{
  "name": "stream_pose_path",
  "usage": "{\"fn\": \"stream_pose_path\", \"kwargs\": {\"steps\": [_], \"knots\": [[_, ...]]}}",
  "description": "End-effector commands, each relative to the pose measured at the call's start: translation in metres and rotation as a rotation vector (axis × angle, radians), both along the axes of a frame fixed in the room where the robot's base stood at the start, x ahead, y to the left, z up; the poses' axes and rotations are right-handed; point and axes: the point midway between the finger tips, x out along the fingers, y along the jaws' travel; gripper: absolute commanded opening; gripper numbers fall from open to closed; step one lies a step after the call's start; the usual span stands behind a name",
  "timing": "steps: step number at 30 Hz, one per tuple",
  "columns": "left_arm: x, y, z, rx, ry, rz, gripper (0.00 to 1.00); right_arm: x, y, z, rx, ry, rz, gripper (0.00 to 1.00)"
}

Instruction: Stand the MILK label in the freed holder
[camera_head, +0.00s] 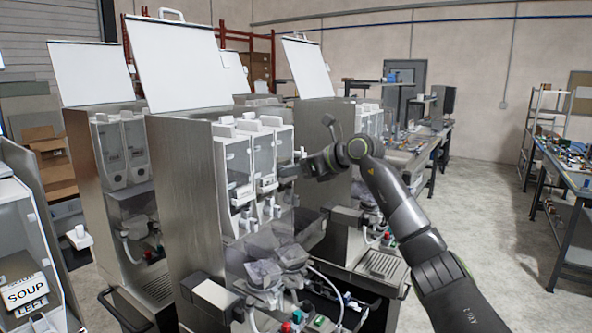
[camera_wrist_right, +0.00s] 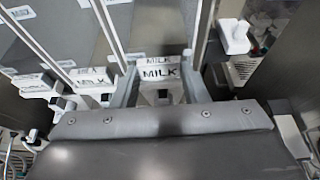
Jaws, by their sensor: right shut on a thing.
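My right gripper (camera_head: 292,169) is at the front of the middle dispenser (camera_head: 233,165). In the right wrist view, the white MILK label (camera_wrist_right: 160,74) with black letters is between its two fingers, and the gripper is shut on it. A second line of MILK lettering shows just above, at the label's top edge. The label is close to the dispenser's front. The holder behind or below it is mostly hidden, and I cannot tell whether the label touches it. My left gripper is not in view.
Other label cards (camera_wrist_right: 95,80) stand on the neighbouring fronts to the left in the wrist view. A white knob (camera_wrist_right: 234,37) sticks out right of the gripper. Clear floor (camera_head: 490,220) lies to the right.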

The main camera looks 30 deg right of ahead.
Motion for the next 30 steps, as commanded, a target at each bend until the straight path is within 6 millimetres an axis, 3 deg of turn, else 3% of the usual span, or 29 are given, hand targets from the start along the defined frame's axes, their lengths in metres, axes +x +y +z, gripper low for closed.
{"fn": "stream_pose_path", "kwargs": {"steps": [1, 2, 7, 20, 30], "knots": [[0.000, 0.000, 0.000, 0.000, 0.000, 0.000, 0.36, 0.000, 0.000, -0.006, 0.001, 0.013, 0.002, 0.16], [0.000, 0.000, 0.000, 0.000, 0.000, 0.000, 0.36, 0.000, 0.000, -0.006, 0.001, 0.014, 0.002, 0.44], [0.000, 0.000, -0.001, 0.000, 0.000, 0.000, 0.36, 0.000, 0.000, -0.007, 0.001, 0.017, 0.001, 0.66], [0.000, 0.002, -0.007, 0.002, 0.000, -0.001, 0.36, -0.007, -0.004, -0.006, 0.000, 0.017, 0.000, 0.66], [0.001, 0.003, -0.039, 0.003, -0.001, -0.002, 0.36, -0.060, -0.025, 0.018, -0.004, 0.008, -0.003, 0.66]]}}
